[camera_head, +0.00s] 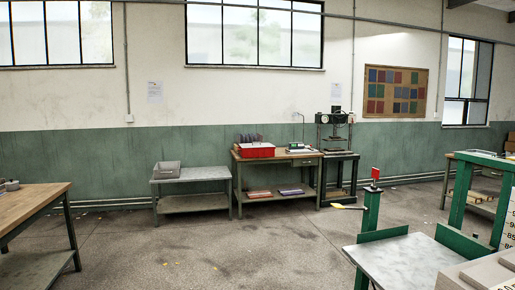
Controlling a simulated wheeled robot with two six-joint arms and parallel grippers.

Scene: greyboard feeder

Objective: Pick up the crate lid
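A small grey crate (167,170) stands on the left end of a low grey-topped table (205,174) against the far wall. It is too small in the view to tell whether a lid is on it. I cannot pick out a separate crate lid for certain anywhere. A red tray or box (257,150) with a pale rim sits on the wooden workbench (305,155) to the right of the crate. Neither of my grippers is in view.
A wooden table (35,200) stands at the left. A green machine with a pale metal plate (405,262) fills the lower right. A press (335,130) stands beside the workbench. The concrete floor (220,250) in the middle is open, with small yellow scraps.

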